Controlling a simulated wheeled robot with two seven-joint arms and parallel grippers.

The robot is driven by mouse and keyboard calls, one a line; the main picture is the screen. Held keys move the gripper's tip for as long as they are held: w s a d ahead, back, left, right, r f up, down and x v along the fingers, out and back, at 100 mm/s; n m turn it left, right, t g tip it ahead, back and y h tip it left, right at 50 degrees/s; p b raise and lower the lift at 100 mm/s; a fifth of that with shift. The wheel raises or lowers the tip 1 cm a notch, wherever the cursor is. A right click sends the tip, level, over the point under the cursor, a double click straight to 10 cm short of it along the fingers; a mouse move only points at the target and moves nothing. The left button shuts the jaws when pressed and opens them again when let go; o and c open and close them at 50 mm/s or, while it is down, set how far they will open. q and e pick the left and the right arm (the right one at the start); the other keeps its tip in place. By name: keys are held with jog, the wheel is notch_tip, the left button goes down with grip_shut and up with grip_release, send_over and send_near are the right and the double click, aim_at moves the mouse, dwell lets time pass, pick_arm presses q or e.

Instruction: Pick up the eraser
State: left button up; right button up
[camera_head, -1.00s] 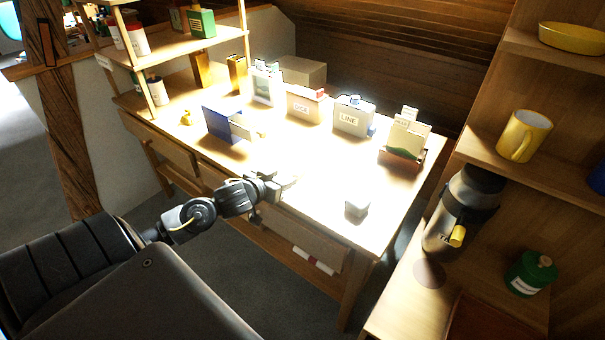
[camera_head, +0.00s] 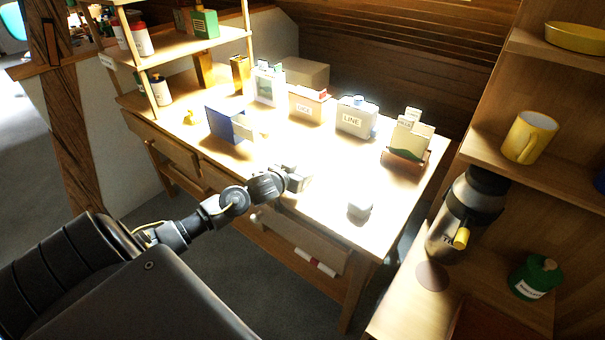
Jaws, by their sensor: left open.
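My left gripper (camera_head: 298,177) is over the front middle of the bright wooden desk (camera_head: 316,221), with its fingertips pointing right. It is open, and I see nothing held in it. A small pale block (camera_head: 360,208) with a greyish side lies on the desk near its front right, to the right of the gripper and apart from it. It may be the eraser, but glare washes out its detail and I cannot tell. No other thing shows clearly as an eraser. My right gripper is out of view.
The desk between gripper and pale block looks clear.

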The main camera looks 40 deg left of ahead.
pick_arm(q)
jog(key=c, duration=1.1)
jog(key=shift+o, duration=0.2)
jog(key=shift+r, duration=0.1)
